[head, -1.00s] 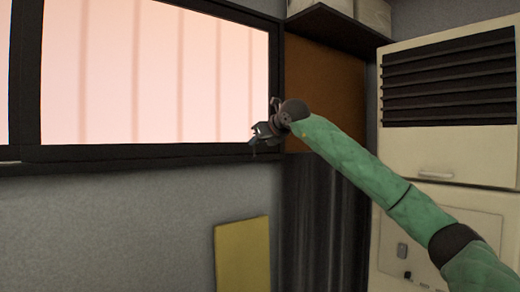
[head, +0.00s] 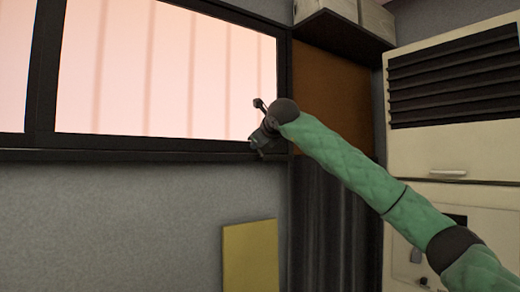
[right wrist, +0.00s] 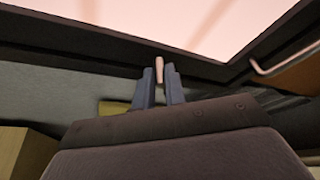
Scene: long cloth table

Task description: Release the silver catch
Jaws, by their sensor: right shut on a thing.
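The silver catch (right wrist: 159,68) shows in the right wrist view as a small pale, pinkish upright piece at the dark lower window frame. My right gripper (right wrist: 159,88) has its two fingers on either side of the catch, shut on it, with the catch's tip standing out past the fingertips. In the head view my right gripper (head: 257,151) is at the lower right corner of the window (head: 170,75), against the dark sill. The catch is hidden there. My left gripper is in neither view.
A pale cabinet (head: 455,150) with dark louvres stands at the right. A dark shelf (head: 340,33) holding boxes is above, right of the window. A yellow panel (head: 250,256) leans on the grey wall below. A dark curtain (head: 320,220) hangs beside it.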

